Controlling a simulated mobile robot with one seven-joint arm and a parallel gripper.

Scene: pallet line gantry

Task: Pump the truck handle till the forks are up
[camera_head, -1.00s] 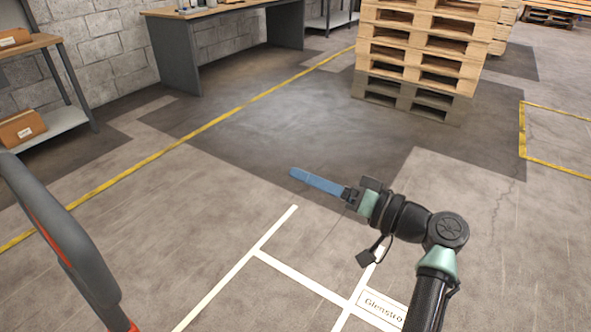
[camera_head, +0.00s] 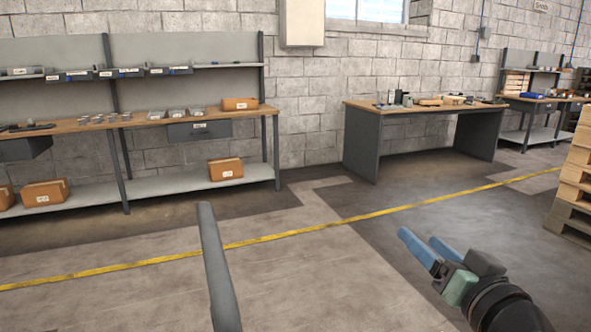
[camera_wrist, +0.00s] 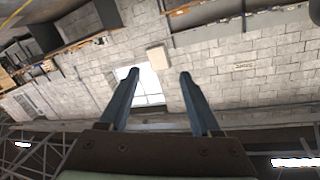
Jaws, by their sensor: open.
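The truck handle (camera_head: 218,268) shows as a dark grey bar in the lower middle of the head view, standing nearly upright with a slight tilt. Its lower part is cut off by the frame edge, and the forks are not in view. My gripper (camera_head: 421,244) is at the lower right of the head view, to the right of the handle and apart from it. Its two blue fingers are spread and empty. In the wrist view my gripper (camera_wrist: 158,80) is open, with only the wall and a window beyond its fingers.
A shelved workbench (camera_head: 150,120) with bins and orange-brown boxes stands along the block wall at left. A second workbench (camera_head: 420,110) stands at back centre-right. Stacked pallets (camera_head: 574,190) are at the right edge. The floor around the yellow line (camera_head: 300,231) is clear.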

